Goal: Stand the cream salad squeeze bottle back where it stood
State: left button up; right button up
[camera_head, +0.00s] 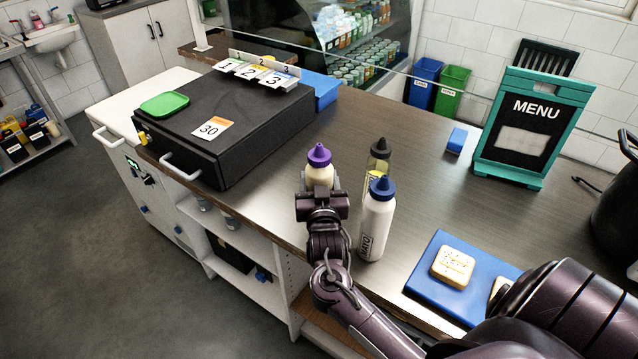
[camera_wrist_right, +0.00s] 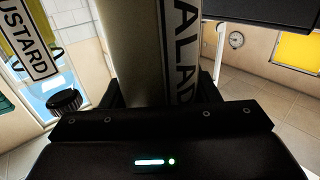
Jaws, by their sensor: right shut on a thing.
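The cream salad squeeze bottle (camera_head: 320,174) has a purple cap and stands about upright near the counter's front edge. My right gripper (camera_head: 320,188) is shut on it, and the gripper hides its lower part. I cannot tell whether its base touches the counter. In the right wrist view the bottle (camera_wrist_right: 135,50) shows its "SALAD" label between the fingers (camera_wrist_right: 160,92). A white mayo bottle (camera_head: 377,222) with a blue cap and a yellow mustard bottle (camera_head: 378,166) with a dark cap stand to its right. The mustard bottle's label (camera_wrist_right: 28,45) also shows in the wrist view. My left gripper is out of view.
A black box (camera_head: 228,125) with number cards and a green lid sits to the left. A blue board (camera_head: 425,276) with bread lies at the front right. A menu stand (camera_head: 530,125) and a blue block (camera_head: 456,141) are at the back right. Bare counter (camera_head: 420,180) lies between.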

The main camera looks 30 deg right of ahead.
jog(key=shift+f, duration=0.8)
jog(key=shift+f, duration=0.2)
jog(key=o, duration=1.2)
